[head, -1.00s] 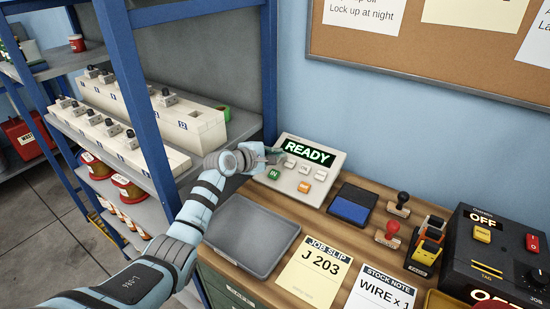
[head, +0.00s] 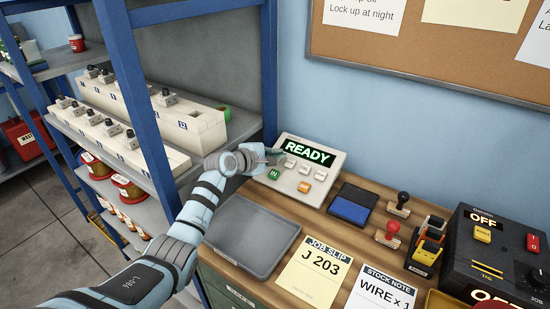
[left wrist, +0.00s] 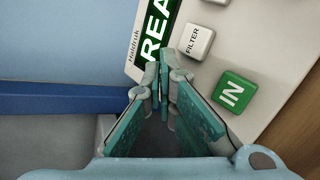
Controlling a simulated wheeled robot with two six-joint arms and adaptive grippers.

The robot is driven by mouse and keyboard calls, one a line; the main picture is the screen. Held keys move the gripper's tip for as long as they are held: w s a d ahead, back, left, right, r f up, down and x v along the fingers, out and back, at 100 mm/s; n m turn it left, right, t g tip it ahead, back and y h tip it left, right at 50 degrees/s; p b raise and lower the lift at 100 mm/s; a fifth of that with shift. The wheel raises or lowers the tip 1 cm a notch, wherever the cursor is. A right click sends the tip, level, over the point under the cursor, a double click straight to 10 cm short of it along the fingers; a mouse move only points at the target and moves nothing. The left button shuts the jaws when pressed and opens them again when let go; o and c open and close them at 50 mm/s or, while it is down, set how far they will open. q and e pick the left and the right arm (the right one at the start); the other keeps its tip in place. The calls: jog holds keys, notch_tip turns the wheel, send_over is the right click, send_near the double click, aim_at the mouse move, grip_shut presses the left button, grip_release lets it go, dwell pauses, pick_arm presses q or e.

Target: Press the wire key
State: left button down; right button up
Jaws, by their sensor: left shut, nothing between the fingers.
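The grey key panel (head: 328,189) stands on the bench with a lit display (head: 308,152) reading READY. Below the display are small white keys (head: 304,168), a green IN key (head: 274,174) and an orange key (head: 304,187). The white keys' labels are too small to read in the head view, so I cannot tell which is the wire key. In the left wrist view, a white FILTER key (left wrist: 197,42) and the green IN key (left wrist: 232,92) show. My left gripper (head: 276,157) is shut and empty at the panel's left side, by the display; contact is unclear. My right gripper is not in view.
A grey tray (head: 254,236) lies in front of the panel. A blue ink pad (head: 351,207), stamps (head: 388,235) and a black control box (head: 500,245) stand to the right. A blue-framed shelf (head: 145,110) stands close on the left. Paper slips (head: 314,277) lie in front.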

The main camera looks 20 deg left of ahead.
pick_arm(q)
jog(key=shift+w+f+b, duration=0.2)
jog(key=shift+f+b, duration=0.2)
jog(key=shift+f, duration=0.25)
dwell(0.6)
jog(key=shift+r, duration=0.1)
jog(key=shift+s+r+p, duration=0.3)
jog(key=shift+r+p, duration=0.4)
jog(key=shift+p, duration=0.65)
jog(key=r+p, duration=0.1)
jog(key=p, duration=0.1)
jog(key=s+r+p, duration=0.1)
jog(key=r+p, duration=0.1)
jog(key=s+r+p, duration=0.1)
jog(key=p, duration=0.2)
jog(key=shift+a+r, duration=0.15)
jog(key=shift+r, duration=0.2)
jog(key=shift+w, duration=0.1)
